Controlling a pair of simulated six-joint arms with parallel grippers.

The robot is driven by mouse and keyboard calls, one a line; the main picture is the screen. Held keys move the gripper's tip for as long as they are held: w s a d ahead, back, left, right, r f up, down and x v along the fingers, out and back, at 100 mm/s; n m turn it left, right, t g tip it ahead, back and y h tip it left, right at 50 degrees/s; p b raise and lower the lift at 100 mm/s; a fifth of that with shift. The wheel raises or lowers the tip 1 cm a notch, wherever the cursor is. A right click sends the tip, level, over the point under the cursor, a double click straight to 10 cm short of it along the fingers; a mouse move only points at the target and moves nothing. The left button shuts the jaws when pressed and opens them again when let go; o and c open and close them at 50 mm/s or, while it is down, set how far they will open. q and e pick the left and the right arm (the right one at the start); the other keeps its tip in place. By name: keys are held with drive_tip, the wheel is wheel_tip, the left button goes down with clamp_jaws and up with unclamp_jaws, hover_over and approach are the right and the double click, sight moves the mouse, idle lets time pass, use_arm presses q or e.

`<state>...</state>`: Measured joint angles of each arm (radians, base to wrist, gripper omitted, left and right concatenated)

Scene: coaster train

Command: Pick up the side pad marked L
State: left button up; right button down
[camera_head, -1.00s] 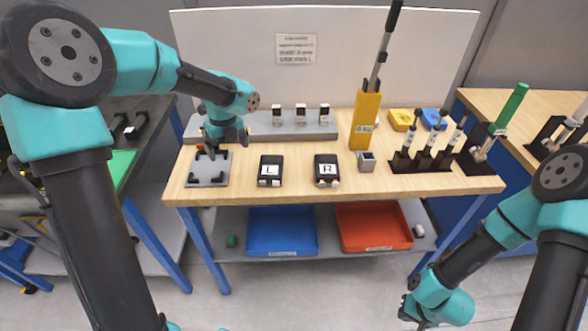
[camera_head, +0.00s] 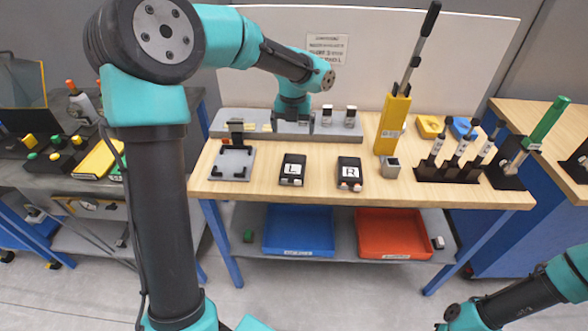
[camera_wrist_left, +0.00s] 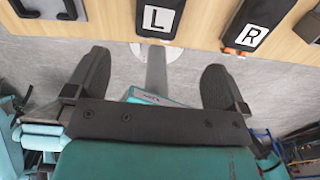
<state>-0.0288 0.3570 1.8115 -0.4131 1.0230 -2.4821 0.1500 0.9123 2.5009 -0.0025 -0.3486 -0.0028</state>
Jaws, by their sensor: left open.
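The side pad marked L (camera_head: 292,170) is a black block with a white label, lying on the wooden table at front centre-left. It also shows at the top of the left wrist view (camera_wrist_left: 158,18). A similar pad marked R (camera_head: 349,174) lies to its right, also in the left wrist view (camera_wrist_left: 252,25).
A grey fixture plate (camera_head: 232,164) with black corners lies left of the L pad. A grey rail (camera_head: 260,128) with small blocks runs along the back. A yellow holder (camera_head: 394,125) and a black tool rack (camera_head: 450,172) stand to the right. Bare wood surrounds both pads.

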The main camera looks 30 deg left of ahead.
use_arm(q)
approach(294, 164)
drive_tip(key=f, duration=0.5)
drive_tip(key=shift+s, duration=0.3)
drive_tip(key=shift+f, duration=0.15)
drive_tip(key=shift+f, duration=0.1)
wheel_tip(294, 164, down, 5)
drive_tip(key=shift+w, duration=0.15)
drive_tip(key=shift+c, duration=0.5)
drive_tip(key=c, duration=0.8)
drive_tip(key=shift+c, duration=0.2)
